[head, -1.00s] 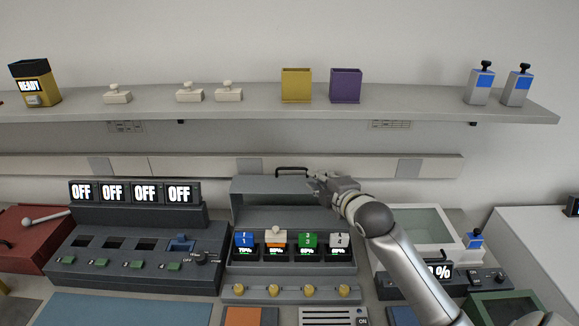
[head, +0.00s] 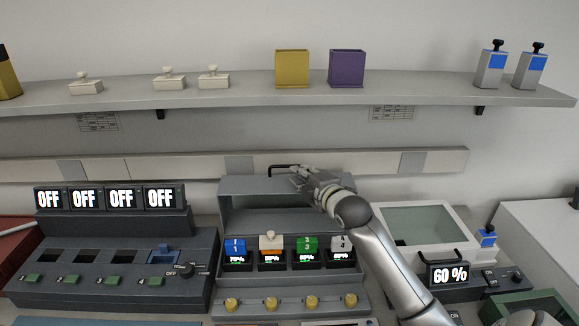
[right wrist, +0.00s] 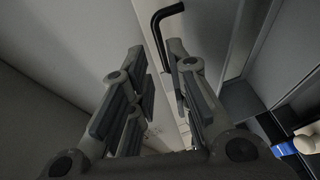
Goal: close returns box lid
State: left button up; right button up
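A grey box (head: 223,228) stands mid-bench, with several numbered battery-like units in its front. Its raised grey lid (head: 250,186) stands at the back and carries a black handle (head: 277,168) on its top edge. I cannot read a label naming it the returns box. My right gripper (head: 300,176) is at the right end of the handle. In the right wrist view, the right gripper (right wrist: 158,62) has its fingers apart. The black handle (right wrist: 158,22) shows between the fingertips, close to the right-hand finger; contact is unclear. My left gripper is not in view.
A dark panel (head: 110,247) with several OFF displays stands left. A windowed white box (head: 459,222) and a 60 % display (head: 448,274) stand right. Above, a shelf (head: 250,98) holds a yellow bin (head: 292,69), a purple bin (head: 346,68) and smaller items.

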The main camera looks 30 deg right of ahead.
aim_at(289, 166)
jog(key=p+x, duration=0.1)
jog(key=x, duration=0.7)
jog(key=shift+w+f, duration=0.1)
jog(key=shift+c, duration=0.3)
grip_shut()
